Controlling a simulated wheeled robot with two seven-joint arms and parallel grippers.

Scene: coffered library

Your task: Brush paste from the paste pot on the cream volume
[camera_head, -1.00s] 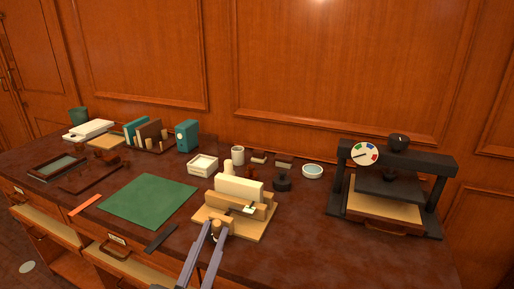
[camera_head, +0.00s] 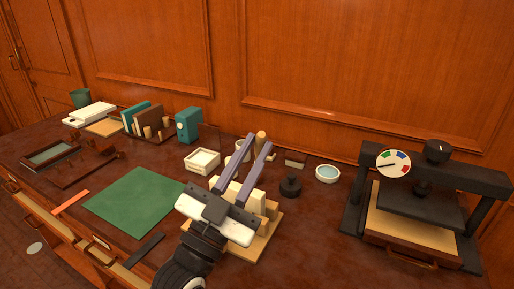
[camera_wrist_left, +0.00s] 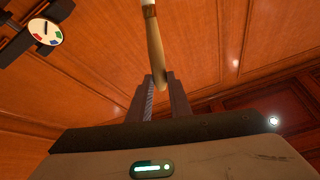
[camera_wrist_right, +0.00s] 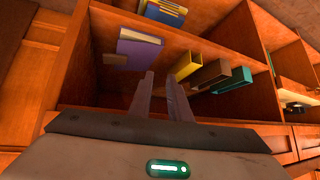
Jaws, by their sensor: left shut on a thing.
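My left gripper (camera_head: 259,142) is raised over the middle of the desk, shut on a wooden-handled brush (camera_head: 261,137). In the left wrist view the brush (camera_wrist_left: 154,45) runs up from between the fingertips, with a pale band near the top edge; its bristles do not show clearly. The cream volume (camera_head: 233,188) sits in a wooden holder (camera_head: 262,236) below my left gripper and is partly hidden by the fingers. A small cream pot (camera_head: 242,147), likely the paste pot, stands behind, partly covered by a finger. My right gripper (camera_wrist_right: 160,78) shows only in its wrist view, open and empty.
A dial press (camera_head: 425,205) stands at right. A white tray (camera_head: 202,160) and green mat (camera_head: 135,203) lie left. The right wrist view faces a shelf (camera_wrist_right: 230,55) with books.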

